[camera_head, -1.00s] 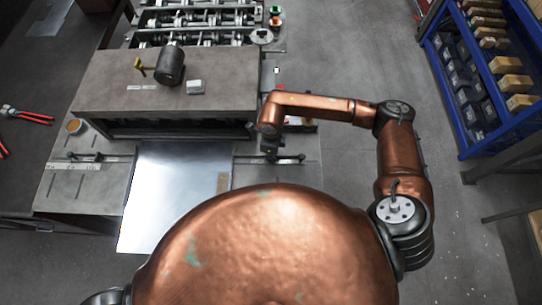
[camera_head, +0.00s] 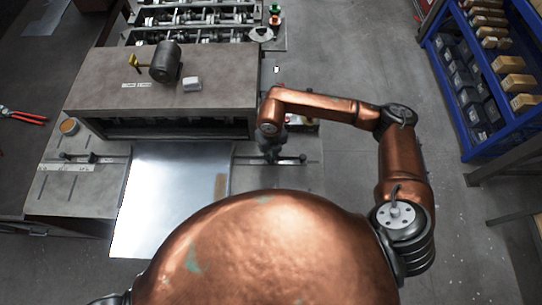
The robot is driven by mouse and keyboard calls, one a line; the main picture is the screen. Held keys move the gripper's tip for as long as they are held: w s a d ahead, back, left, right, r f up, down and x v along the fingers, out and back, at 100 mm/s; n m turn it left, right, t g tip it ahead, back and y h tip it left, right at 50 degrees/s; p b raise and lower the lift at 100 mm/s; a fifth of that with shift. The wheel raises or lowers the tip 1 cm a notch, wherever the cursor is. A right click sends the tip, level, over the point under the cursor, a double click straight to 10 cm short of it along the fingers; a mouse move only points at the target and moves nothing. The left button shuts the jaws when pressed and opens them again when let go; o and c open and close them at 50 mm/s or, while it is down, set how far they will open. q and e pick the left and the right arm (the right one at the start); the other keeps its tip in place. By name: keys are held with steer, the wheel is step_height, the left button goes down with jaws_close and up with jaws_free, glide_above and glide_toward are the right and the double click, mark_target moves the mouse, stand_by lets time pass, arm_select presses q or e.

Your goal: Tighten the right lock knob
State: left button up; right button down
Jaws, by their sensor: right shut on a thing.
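My right gripper (camera_head: 272,153) points down at the right end of the fence bar (camera_head: 245,160), where the right lock knob sits. The gripper is small and dark here; it is shut on the knob, and the knob itself is mostly hidden by the fingers and wrist. A left lock knob (camera_head: 65,156) shows at the left end of the bar. A shiny metal sheet (camera_head: 165,195) lies on the table under the machine's front, between the two knobs. My left gripper is not in view.
The grey machine (camera_head: 110,85) stands behind the bar, with a dark cylinder (camera_head: 166,62) and a small pale block (camera_head: 192,84) on top. Red-handled pliers (camera_head: 22,115) lie at the left. A blue shelf rack (camera_head: 480,85) stands at the right, past open floor.

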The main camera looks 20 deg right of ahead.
steer(key=m, duration=0.4)
steer(key=shift+m, duration=0.3)
stand_by(0.3)
steer(key=c, duration=2.1)
jaws_free()
steer(key=shift+r, duration=0.15)
step_height(320, 180, up, 12)
steer(key=shift+f, duration=0.15)
